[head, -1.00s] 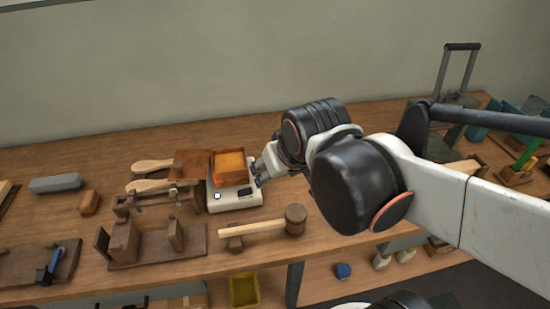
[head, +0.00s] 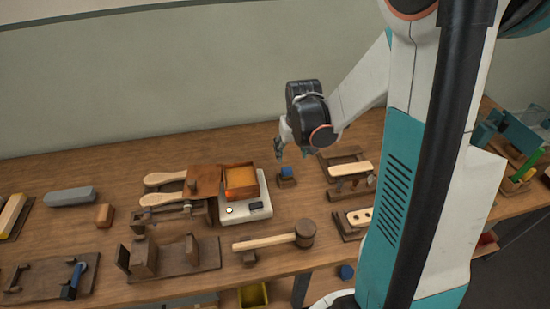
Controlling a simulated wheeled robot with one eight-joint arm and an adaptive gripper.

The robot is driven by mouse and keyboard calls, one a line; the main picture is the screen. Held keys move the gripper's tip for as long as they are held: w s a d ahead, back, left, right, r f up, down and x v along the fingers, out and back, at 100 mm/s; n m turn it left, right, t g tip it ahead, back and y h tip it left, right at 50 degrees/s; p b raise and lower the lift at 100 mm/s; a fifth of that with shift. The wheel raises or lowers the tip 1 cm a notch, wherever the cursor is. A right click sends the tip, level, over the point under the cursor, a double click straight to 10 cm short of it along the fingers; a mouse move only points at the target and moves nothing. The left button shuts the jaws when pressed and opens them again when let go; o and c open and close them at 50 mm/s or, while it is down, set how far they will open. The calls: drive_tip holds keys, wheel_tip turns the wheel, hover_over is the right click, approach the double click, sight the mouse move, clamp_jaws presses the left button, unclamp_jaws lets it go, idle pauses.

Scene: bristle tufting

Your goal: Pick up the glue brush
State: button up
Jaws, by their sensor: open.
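My gripper (head: 293,153) is open and empty, pointing down above the bench, right of the scale-like white unit. Almost directly below it, a small blue-topped piece (head: 287,172) stands in a dark wooden block (head: 287,182); it may be the glue brush, but it is too small to tell. A gap shows between the fingertips and this piece. The white unit (head: 257,212) carries an open wooden tray of orange material (head: 240,178), with a glowing orange spot and a round knob at its front.
A mallet (head: 303,233) lies in front of the white unit. Two pale wooden handles (head: 165,179) and a wooden jig (head: 146,262) are to the left. Pale wooden brush bodies (head: 349,168) in dark holders are to the right, close to my arm.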

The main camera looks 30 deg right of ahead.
drive_tip(key=b, duration=0.3)
hover_over(287, 169)
drive_tip(key=s, duration=0.2)
wheel_tip(287, 169, down, 8)
drive_tip(key=shift+a+r, duration=0.15)
drive_tip(key=shift+r, duration=0.05)
drive_tip(key=shift+a+b+x, duration=0.15)
drive_tip(key=shift+b+x, duration=0.45)
drive_tip(key=shift+x, duration=0.95)
drive_tip(key=shift+a+b+x, duration=0.1)
drive_tip(key=shift+b+x, duration=0.45)
drive_tip(key=shift+x, duration=1.05)
drive_tip(key=shift+w+d+r, duration=0.1)
drive_tip(key=shift+w, duration=0.1)
drive_tip(key=shift+c, duration=0.3)
drive_tip(key=c, duration=1)
